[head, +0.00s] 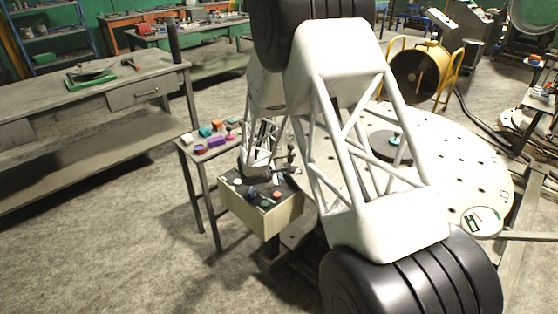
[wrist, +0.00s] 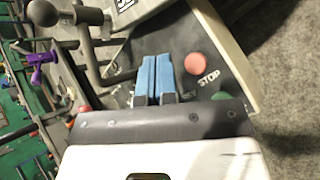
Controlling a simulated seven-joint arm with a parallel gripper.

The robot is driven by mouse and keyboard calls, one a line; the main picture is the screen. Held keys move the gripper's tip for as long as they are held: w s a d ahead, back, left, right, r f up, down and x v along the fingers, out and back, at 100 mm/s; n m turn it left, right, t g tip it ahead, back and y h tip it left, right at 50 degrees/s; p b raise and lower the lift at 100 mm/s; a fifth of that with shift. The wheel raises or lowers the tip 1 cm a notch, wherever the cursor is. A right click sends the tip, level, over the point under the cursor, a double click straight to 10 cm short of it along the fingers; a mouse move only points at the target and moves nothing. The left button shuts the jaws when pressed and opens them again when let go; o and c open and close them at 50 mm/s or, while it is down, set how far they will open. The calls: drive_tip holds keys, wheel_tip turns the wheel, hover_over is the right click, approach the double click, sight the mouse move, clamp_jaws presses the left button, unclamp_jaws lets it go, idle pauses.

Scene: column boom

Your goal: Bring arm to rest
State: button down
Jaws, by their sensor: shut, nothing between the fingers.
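My gripper (wrist: 154,78) shows in the wrist view with its two blue fingers side by side, shut and empty. It is over the dark top of a control box (wrist: 230,55), close to a red button (wrist: 198,64) marked STOP. A green button (wrist: 221,97) is partly hidden by the gripper's body. In the head view my white lattice arm folds down toward the control box (head: 262,218), and the fingertips cannot be made out there. Whether the fingers touch the panel, I cannot tell.
A dark lever (wrist: 82,18) rises beside the fingers. A small side table (head: 187,150) holds several coloured blocks. A large round perforated table (head: 470,170) lies to the right, with a dark disc (head: 385,147) on it. A workbench (head: 100,95) stands at left. Open floor lies at front left.

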drive_tip(key=s+d+r+m+g, duration=0.2)
drive_tip(key=s+d+r+m, duration=0.3)
drive_tip(key=s+d+r, duration=0.6)
drive_tip(key=s+d+r+m+g, duration=0.2)
drive_tip(key=s+d+r+m, duration=0.45)
drive_tip(key=r, duration=0.75)
drive_tip(key=s+d+r+m+y, duration=0.1)
drive_tip(key=s+r+m+y, duration=0.1)
drive_tip(key=s, duration=0.9)
drive_tip(key=s+d+r+m+y, duration=0.1)
drive_tip(key=s+r+m+y, duration=0.1)
drive_tip(key=s, duration=0.9)
drive_tip(key=s+d+r+m+y, duration=0.1)
drive_tip(key=s+r+m, duration=0.3)
drive_tip(key=s, duration=0.8)
drive_tip(key=shift+d+r+g+y, duration=0.3)
drive_tip(key=shift+y, duration=0.1)
